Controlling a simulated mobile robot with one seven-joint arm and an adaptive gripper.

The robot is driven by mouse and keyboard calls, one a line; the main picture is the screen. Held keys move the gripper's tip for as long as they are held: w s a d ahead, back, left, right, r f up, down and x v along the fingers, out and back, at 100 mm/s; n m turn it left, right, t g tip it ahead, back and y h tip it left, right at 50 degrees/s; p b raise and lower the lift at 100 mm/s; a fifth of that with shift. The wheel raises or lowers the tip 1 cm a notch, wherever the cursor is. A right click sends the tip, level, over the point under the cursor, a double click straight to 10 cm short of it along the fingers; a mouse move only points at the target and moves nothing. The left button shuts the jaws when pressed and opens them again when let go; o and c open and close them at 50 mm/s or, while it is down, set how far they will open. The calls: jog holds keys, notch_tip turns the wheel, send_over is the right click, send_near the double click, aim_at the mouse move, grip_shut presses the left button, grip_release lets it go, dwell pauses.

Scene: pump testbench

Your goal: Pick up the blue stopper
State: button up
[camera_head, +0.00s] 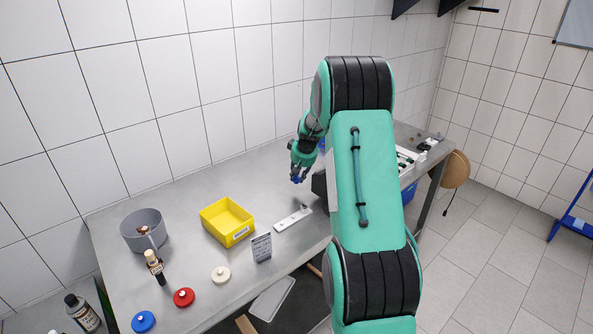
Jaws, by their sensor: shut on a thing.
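My gripper (297,176) is above the metal table, to the right of the yellow bin. It is shut on a small dark-blue thing, which looks like the blue stopper (297,180) and shows at the fingertips. The fingers hide part of it, and it is too small to make out its shape. A white holder strip (293,219) lies on the table below and in front of the gripper. A small dark upright piece stands near its right end.
Blue (143,321), red (184,297) and white (221,275) round pieces line the front edge.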

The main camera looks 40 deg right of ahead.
jog(key=s+a+p, duration=0.1)
jog(key=s+a, duration=0.3)
jog(key=s, duration=0.3)
jog(key=shift+s+a+r, duration=0.2)
jog(key=shift+a+r, duration=0.15)
jog(key=shift+r, duration=0.05)
